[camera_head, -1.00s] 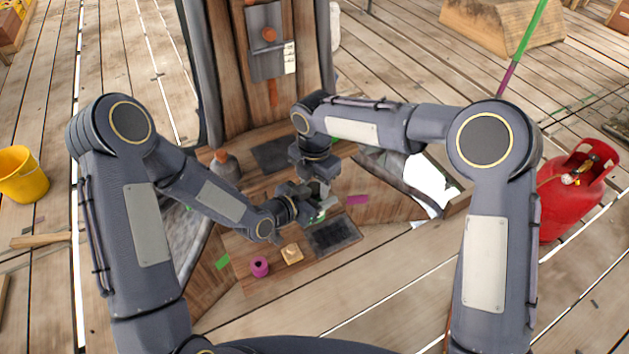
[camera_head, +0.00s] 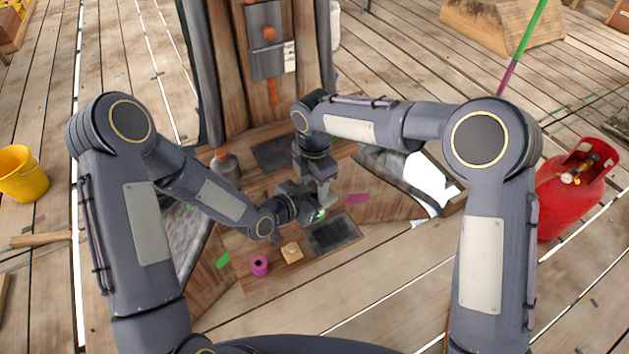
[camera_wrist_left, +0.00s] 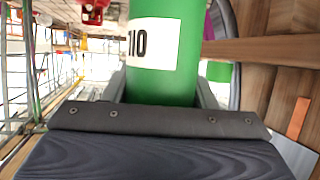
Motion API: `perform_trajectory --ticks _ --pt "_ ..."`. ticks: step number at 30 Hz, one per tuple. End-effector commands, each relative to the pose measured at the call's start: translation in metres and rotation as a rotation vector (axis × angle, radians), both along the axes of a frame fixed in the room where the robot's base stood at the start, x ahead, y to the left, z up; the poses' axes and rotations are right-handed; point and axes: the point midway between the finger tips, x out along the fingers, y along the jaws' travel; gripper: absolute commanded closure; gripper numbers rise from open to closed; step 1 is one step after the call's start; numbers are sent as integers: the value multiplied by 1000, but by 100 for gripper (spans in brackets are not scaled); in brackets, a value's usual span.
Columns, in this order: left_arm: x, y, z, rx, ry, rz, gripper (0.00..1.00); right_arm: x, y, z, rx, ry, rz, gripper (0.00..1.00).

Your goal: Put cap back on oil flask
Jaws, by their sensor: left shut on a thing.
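My left gripper (camera_head: 309,211) is shut on a green flask (camera_wrist_left: 165,72) with a white label, which fills the middle of the left wrist view between the fingers. In the head view only a small bit of green (camera_head: 319,215) shows at the left fingertips. My right gripper (camera_head: 326,194) points down right above the left fingertips, over the flask. Its fingers are too small and overlapped to tell whether they are open or shut. I cannot make out the cap; it may be hidden at the right fingers.
A dark mat (camera_head: 334,235), a wooden block (camera_head: 292,253) and a magenta spool (camera_head: 260,266) lie on the wooden bench near the grippers. A grey bottle with an orange top (camera_head: 226,166) stands behind my left forearm. A red gas cylinder (camera_head: 577,198) stands at the right.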

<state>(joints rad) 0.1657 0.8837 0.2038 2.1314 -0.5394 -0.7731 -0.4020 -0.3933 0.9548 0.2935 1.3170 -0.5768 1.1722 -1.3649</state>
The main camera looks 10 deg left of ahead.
Motion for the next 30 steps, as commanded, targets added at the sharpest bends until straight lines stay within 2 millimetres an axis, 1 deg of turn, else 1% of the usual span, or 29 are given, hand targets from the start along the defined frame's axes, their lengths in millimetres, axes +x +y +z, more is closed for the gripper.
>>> perform_trajectory --ticks 9,11,18,21,29,30 --pt "0 0 0 -1 -1 0 100 0 0 1 0 0 1 44" --pt "0 0 0 -1 -1 0 100 0 0 5 0 -2 1 44" --pt "0 0 0 -1 -1 0 100 1 1 36 2 -2 1 44" --pt "0 0 0 -1 -1 0 100 0 0 44 1 -1 2 44" --pt "0 0 0 -1 -1 0 100 0 0 45 0 0 2 44" --pt "0 0 0 -1 -1 0 100 0 0 45 0 0 2 48"
